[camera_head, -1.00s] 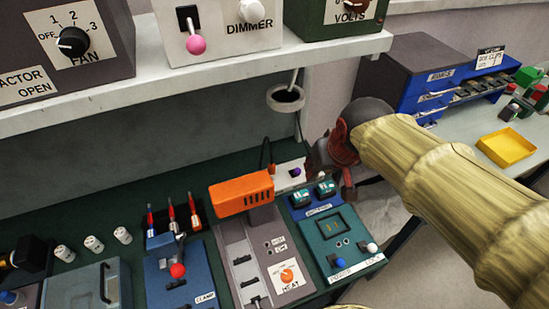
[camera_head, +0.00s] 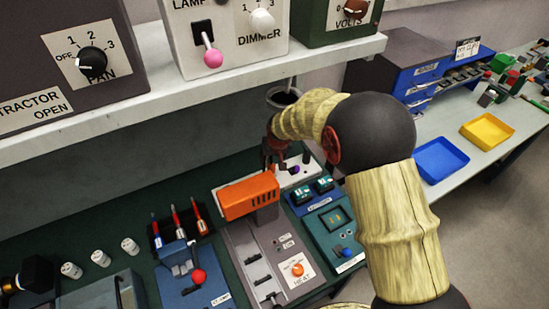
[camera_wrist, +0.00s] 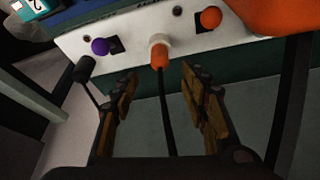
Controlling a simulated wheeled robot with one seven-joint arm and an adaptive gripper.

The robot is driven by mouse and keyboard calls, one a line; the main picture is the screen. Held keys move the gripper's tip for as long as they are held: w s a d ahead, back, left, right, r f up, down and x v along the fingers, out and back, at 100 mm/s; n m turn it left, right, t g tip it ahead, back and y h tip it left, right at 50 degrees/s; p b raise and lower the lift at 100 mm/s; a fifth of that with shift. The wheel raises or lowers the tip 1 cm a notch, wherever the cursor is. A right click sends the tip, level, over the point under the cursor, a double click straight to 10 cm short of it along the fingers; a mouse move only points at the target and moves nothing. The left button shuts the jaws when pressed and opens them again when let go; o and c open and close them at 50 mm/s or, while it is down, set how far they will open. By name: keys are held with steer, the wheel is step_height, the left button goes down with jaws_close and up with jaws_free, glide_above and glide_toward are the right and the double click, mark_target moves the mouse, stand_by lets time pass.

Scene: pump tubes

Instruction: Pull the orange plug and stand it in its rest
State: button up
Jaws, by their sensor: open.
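The orange plug (camera_wrist: 160,56) sits in a pale collar on the white strip (camera_wrist: 135,35) in the wrist view, with a black cable running from it toward me. My gripper (camera_wrist: 162,80) is open and empty. Its two fingers stand either side of the cable, with the plug just beyond the tips. In the head view my gripper (camera_head: 275,150) is at the back end of the white strip (camera_head: 305,178), partly hidden by my arm; the plug is hidden there. An orange knob (camera_wrist: 210,17) and a purple knob (camera_wrist: 100,46) sit beside dark openings. I cannot tell which part is the rest.
A black plug (camera_wrist: 85,69) with its own cable is left of the orange one. An orange box (camera_head: 248,197) stands left of the strip. The shelf (camera_head: 200,95) overhangs behind, with a grey ring holder (camera_head: 283,98) below it. Blue and yellow trays (camera_head: 440,160) lie right.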

mark_target(271, 163)
steer(key=b+x, duration=0.1)
steer(key=x, duration=0.6)
steer(key=shift+w+f, duration=0.15)
steer(key=shift+f, duration=0.15)
steer(key=c, duration=0.3)
jaws_close()
steer(key=shift+c, duration=1.6)
jaws_free()
steer(key=c, duration=0.5)
jaws_close()
steer(key=shift+r+p, duration=0.3)
steer(key=shift+r, duration=0.45)
steer(key=shift+r+p, duration=0.95)
steer(key=shift+r, duration=1.1)
